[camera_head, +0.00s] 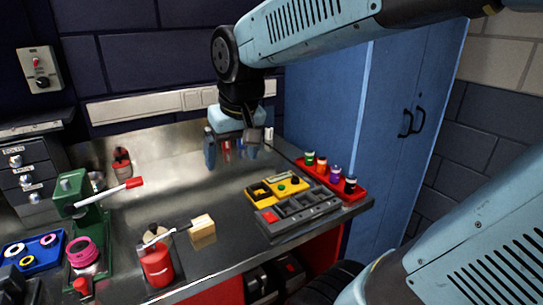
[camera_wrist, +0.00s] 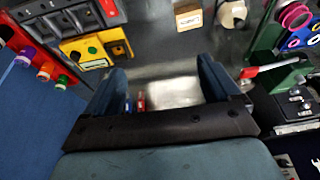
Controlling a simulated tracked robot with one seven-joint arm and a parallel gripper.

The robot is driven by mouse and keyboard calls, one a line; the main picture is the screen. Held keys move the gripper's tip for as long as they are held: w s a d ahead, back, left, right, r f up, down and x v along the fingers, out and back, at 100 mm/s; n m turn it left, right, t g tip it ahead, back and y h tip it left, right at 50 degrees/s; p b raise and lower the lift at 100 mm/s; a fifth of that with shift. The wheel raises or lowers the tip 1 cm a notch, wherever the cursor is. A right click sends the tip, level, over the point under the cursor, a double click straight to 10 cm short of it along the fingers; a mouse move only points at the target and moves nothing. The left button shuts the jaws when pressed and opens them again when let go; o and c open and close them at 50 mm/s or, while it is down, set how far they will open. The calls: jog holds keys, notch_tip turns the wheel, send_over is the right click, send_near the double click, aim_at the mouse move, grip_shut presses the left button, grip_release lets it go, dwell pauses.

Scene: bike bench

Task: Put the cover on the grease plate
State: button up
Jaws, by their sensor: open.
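My gripper (camera_head: 234,152) hangs over the back of the metal bench, near the backsplash. It is open, and in the wrist view its two fingers (camera_wrist: 163,88) stand wide apart. A bright pale patch shows between them; I cannot tell whether it is an object or shine on the metal. Small red and blue items (camera_wrist: 140,101) show beside the left finger. I cannot surely pick out the grease plate or its cover. A round cream piece (camera_wrist: 232,14) lies beside a pale wooden block (camera_wrist: 188,16); the block also shows in the head view (camera_head: 203,236).
A red oil can (camera_head: 157,268) stands near the front edge. A grey tray (camera_head: 300,218), a yellow tray (camera_head: 262,193) and a red tray of small bottles (camera_head: 354,194) fill the right side. A green press (camera_head: 92,225) stands left. The bench middle is mostly clear.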

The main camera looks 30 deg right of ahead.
jog(key=s+d+t, duration=0.1)
jog(key=s+d, duration=0.4)
jog(key=s, duration=0.1)
jog(key=shift+s+d+r+m+t+h, duration=0.2)
jog(key=shift+d+r+m+t+h, duration=0.1)
jog(key=shift+m+t, duration=0.1)
dwell(0.9)
